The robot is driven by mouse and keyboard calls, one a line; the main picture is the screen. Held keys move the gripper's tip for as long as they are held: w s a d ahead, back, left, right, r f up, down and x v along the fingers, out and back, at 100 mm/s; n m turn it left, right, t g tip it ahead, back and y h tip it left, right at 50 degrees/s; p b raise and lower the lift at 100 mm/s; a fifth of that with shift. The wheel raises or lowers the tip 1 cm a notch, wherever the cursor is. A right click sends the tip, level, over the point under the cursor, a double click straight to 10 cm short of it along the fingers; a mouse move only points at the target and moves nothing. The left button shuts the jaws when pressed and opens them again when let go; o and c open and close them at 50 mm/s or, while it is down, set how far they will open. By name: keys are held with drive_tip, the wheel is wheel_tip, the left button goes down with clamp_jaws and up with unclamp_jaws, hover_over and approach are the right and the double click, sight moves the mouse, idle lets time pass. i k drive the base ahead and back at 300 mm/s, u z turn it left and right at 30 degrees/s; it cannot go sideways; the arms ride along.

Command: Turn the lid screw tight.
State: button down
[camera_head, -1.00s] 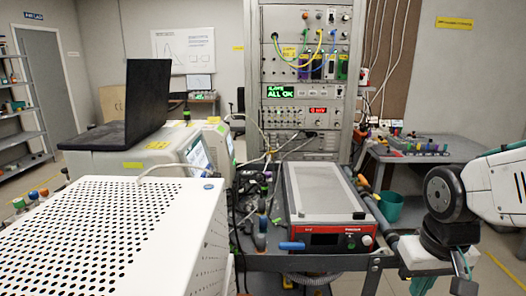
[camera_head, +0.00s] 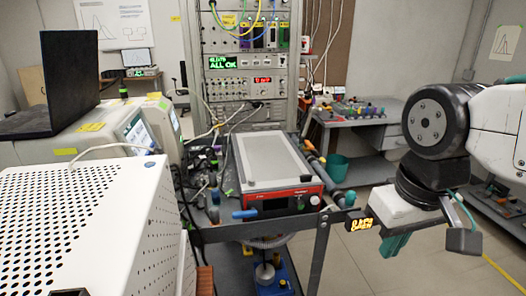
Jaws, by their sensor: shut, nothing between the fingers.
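A small blue round knob or screw head (camera_head: 150,165) sits at the right rear corner of the white perforated cover (camera_head: 50,215) at the lower left. It may be the lid screw, but I cannot tell for sure. My gripper (camera_head: 393,245) hangs at the right, pointing down, with teal fingers below a white body. It is shut and empty, well away from the cover and over open floor. The fingertips are small and partly hidden by the body. A dark red tilted edge shows at the cover's lower right side.
A red-fronted instrument with a grey top (camera_head: 275,175) stands on a dark cart (camera_head: 335,222) between the cover and my gripper. A laptop (camera_head: 70,75) stands on an instrument behind the cover. A rack (camera_head: 245,80) stands at the back. Floor is free at the right.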

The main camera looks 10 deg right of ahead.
sight(251, 181)
drive_tip(key=k, duration=1.3)
drive_tip(key=z, duration=0.45)
drive_tip(key=i, duration=1.6)
drive_tip(key=u, duration=0.45)
